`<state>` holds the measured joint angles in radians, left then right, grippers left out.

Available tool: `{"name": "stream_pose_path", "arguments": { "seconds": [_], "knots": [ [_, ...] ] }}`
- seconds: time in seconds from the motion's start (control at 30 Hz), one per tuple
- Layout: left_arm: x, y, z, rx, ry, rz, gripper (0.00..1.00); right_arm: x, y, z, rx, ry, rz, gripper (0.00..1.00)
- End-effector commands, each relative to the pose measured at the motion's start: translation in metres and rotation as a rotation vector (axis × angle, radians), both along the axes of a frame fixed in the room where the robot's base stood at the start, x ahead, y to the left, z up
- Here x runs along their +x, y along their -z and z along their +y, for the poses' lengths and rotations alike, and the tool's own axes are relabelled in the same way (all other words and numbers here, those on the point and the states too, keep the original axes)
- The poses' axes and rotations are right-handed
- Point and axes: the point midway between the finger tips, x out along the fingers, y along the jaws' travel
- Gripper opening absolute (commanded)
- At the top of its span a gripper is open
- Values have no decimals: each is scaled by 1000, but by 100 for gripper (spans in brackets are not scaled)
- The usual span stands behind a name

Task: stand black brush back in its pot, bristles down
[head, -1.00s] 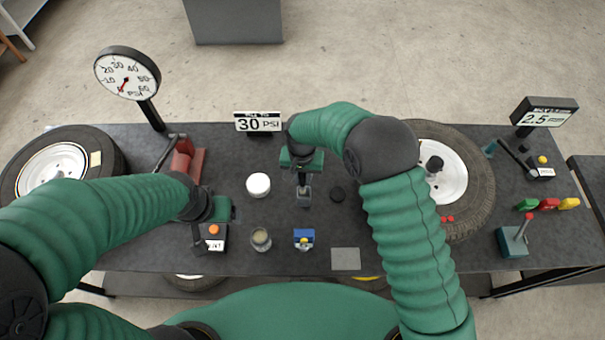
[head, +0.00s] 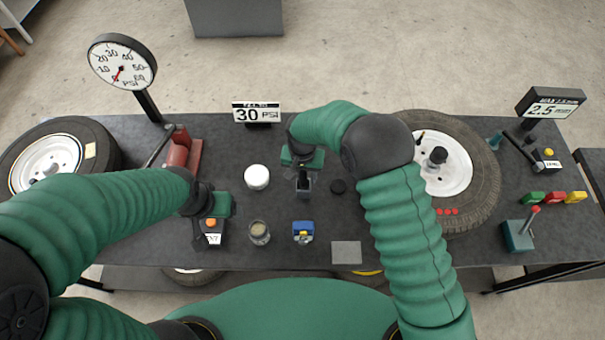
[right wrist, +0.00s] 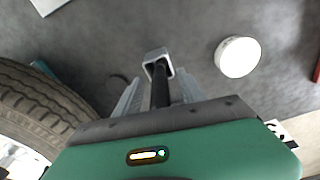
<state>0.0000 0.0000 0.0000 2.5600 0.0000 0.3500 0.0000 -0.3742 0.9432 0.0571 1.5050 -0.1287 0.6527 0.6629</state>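The black brush shows as a dark upright rod (right wrist: 160,88) in the right wrist view. Its lower end meets a small grey square pot (right wrist: 157,56), and it appears to stand inside; its bristles are hidden. In the head view the pot (head: 304,187) is mostly covered by my right gripper (head: 303,176). In the right wrist view the two grey fingers of my right gripper (right wrist: 158,88) stand apart on either side of the rod, with gaps showing. My left gripper (head: 207,230) is at the black box with an orange button (head: 210,223); its fingers are unclear.
A white round lid or tub (head: 256,177), a glass jar (head: 259,232), a blue block (head: 303,231), a black disc (head: 338,186) and a grey square pad (head: 346,252) surround the pot. A tyre (head: 482,185) lies to the right. Bare tabletop separates them.

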Motion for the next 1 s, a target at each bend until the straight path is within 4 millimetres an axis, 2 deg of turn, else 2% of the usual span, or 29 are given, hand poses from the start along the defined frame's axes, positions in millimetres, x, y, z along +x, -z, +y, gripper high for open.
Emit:
{"name": "stream_pose_path", "arguments": {
  "seconds": [0.27, 0.37, 0.47, 0.8, 0.9, 1.0],
  "knots": [
    [0, 0, 0, 0, 0, 0, 78, 0, -1, 0, 0, 0, -1, 47],
    [0, 3, 0, 0, 0, 0, 78, 1, -9, 1, 1, 0, -3, 47],
    [0, 9, 0, 0, 0, 0, 78, -1, -28, 1, 1, 0, -4, 47],
    [0, 27, 0, 0, 0, 0, 78, -4, -127, 3, 3, 0, -6, 47],
    [0, 29, 0, 0, 0, 0, 78, -6, -148, 3, 2, 0, -2, 47],
    [0, 30, 0, 0, 0, 0, 78, -7, -161, 3, 0, 0, 0, 47]
  ]
}}
